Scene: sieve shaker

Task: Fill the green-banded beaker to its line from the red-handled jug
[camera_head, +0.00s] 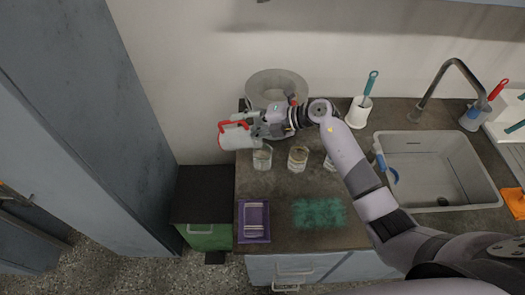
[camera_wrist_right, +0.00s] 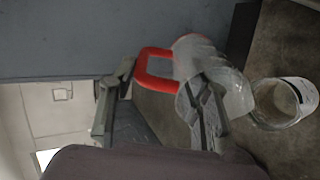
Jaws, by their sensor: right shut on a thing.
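The clear jug with the red handle (camera_head: 235,140) is at the left end of the counter, held tilted in the air. My right gripper (camera_head: 259,127) is shut on it. In the right wrist view the jug (camera_wrist_right: 222,75) and its red handle show between and beside the fingers of the gripper (camera_wrist_right: 160,95). A clear beaker (camera_head: 262,158) stands just below and right of the jug; it also shows in the right wrist view (camera_wrist_right: 284,103) with a dark mark. Two more beakers, a middle one (camera_head: 298,159) and one partly behind my arm (camera_head: 329,163), stand to the right. Green bands cannot be made out. My left gripper is out of view.
A round grey pan (camera_head: 277,82) stands behind the gripper. A brush holder (camera_head: 358,113) and a sink (camera_head: 425,165) lie to the right, with a blue-handled item (camera_head: 380,160) at its edge. A purple tray (camera_head: 253,233) and a green patch (camera_head: 319,213) lie in front.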

